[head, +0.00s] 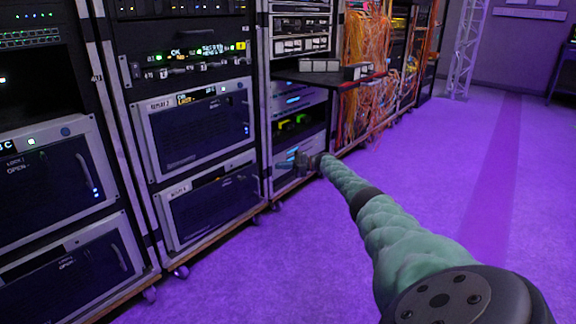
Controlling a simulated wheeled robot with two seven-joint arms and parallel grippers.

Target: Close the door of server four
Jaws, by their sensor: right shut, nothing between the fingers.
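Several silver-framed server units with dark front doors sit in the racks. In the second rack, an upper unit (198,127) has a label that seems to read "REPLAY 2". A lower unit (213,207) sits below it, with a small label I cannot read clearly. I cannot tell for sure which unit is server four, or whether its door stands ajar. My right gripper (297,163) is shut and empty at the end of the green arm, in front of the lower part of the third rack. My left gripper is out of view.
Two more silver units (50,182) fill the left rack. A dark shelf (325,76) juts out from the third rack above my right gripper. Orange cables (365,50) hang beyond it. The purple-lit floor (450,150) is open to the right, with a truss (466,45) at the back.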

